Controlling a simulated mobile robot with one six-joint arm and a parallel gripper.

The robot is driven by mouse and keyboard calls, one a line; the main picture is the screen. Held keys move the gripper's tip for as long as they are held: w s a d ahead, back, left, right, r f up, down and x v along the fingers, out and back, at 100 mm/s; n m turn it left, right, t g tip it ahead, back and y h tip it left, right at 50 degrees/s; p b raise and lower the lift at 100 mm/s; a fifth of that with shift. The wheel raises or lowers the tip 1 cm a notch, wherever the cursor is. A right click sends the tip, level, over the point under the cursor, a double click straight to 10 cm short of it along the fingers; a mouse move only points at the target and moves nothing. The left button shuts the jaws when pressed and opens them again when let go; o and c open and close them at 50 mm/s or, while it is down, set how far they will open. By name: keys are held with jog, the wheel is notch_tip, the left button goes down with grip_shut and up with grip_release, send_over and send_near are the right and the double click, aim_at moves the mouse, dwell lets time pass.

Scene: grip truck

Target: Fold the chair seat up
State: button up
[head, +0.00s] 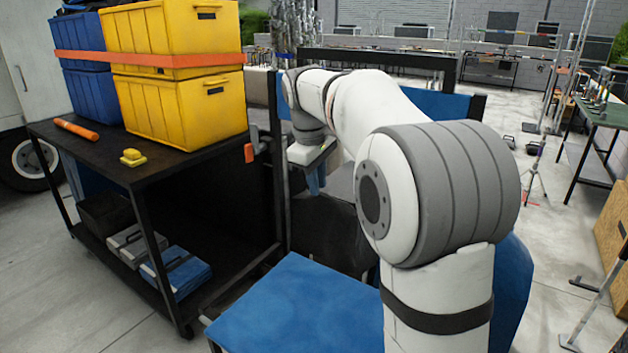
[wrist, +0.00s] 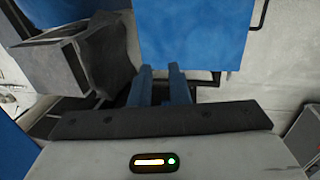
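A flat blue panel (head: 290,305), which looks like the chair seat, lies level in the lower middle of the head view. The near end runs out of the picture. A blue panel (wrist: 192,30) also fills the upper middle of the wrist view, beyond the fingertips; I cannot tell for sure that it is the same one. My gripper (head: 317,180) points down beyond the seat, beside the cart. In the wrist view its two blue fingers (wrist: 162,72) stand apart with a narrow empty gap. They appear clear of the panel. My arm hides part of the area.
A black cart (head: 160,185) on the left carries yellow crates (head: 180,105) and blue crates (head: 92,97) under an orange strap. An upright blue panel (head: 438,104) stands behind my arm. A dark angular object (wrist: 108,55) is left of the fingers. Open floor (head: 545,260) lies at right.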

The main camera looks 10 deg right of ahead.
jog(key=o, duration=0.3)
jog(key=shift+o, duration=0.2)
notch_tip(320, 180, up, 8)
jog(key=s+a, duration=0.1)
jog(key=shift+f, duration=0.2)
jog(key=shift+a, duration=0.1)
